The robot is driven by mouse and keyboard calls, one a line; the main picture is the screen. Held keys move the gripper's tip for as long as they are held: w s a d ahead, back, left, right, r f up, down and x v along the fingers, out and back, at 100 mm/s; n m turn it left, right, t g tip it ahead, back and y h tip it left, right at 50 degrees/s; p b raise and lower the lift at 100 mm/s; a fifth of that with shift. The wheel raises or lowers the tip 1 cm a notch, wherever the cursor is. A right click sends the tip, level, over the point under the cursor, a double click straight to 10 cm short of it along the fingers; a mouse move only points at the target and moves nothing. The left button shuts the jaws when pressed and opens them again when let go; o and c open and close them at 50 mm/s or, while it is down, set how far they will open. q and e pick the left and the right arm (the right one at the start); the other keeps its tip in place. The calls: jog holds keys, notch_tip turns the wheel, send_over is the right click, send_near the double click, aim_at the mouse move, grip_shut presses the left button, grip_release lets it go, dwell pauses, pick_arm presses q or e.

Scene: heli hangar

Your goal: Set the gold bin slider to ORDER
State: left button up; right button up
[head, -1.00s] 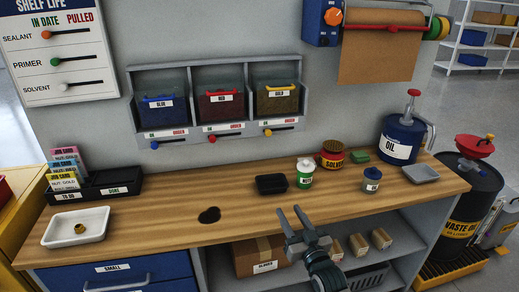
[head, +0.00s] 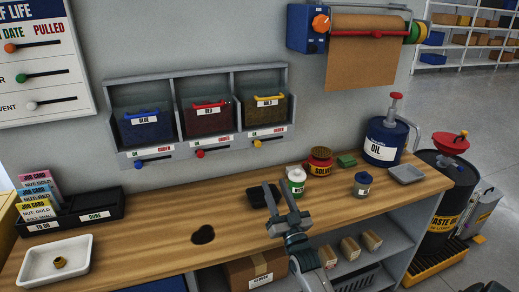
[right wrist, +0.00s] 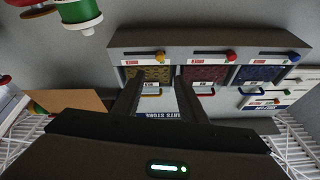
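The gold bin (head: 265,111) is the right one of three bins in the grey wall rack. Its slider, a yellow knob (head: 257,143) on a dark bar, is at the left end, on the OK side. The red ORDER label (head: 280,130) is to its right. In the right wrist view, which is upside down, the yellow knob (right wrist: 160,55) shows above the fingers. My right gripper (head: 278,190) is open and empty over the bench, below and in front of the gold slider, not touching it. My left gripper is not in view.
The red slider (head: 200,153) and blue slider (head: 138,164) sit to the left. On the wooden bench (head: 155,240) are a black tray (head: 258,196), a green-white bottle (head: 296,178), a solvent tin (head: 320,162) and an oil can (head: 385,140). Space before the rack is clear.

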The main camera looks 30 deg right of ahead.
aim_at(259, 146)
jog(key=p+x, duration=0.4)
jog(key=x, duration=1.1)
jog(key=shift+w+d+r, duration=0.1)
jog(key=shift+w+r, duration=0.05)
jog(key=shift+w, duration=0.15)
jog(key=shift+w+d+r+p, duration=0.1)
jog(key=shift+w+r+p, duration=0.05)
jog(key=shift+w+p, duration=0.25)
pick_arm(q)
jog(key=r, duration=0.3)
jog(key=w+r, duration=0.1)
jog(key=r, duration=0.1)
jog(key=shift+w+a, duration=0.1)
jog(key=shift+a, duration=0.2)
pick_arm(e)
grip_shut()
